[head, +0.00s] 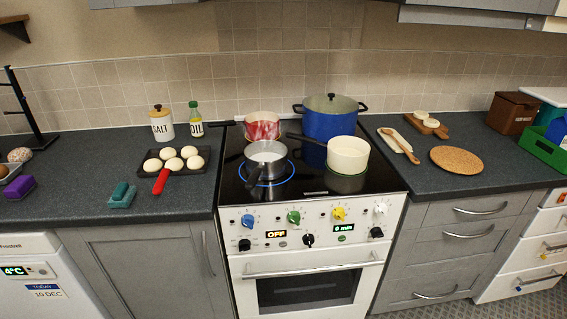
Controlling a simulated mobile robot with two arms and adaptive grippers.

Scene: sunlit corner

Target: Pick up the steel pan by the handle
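The steel pan (266,152) stands upright on the front left burner of the black cooktop, inside a glowing blue ring. Its dark handle (254,176) points toward the front and slightly left, over the cooktop. Neither of my grippers shows in the head view, so nothing is seen touching the pan.
A red pot (262,125) stands behind the steel pan, its handle pointing left. A cream pan (348,156) stands at right, its dark handle pointing left. A large blue pot (330,121) stands behind. A dark tray (150,168) with several pale round pieces lies left of the stove.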

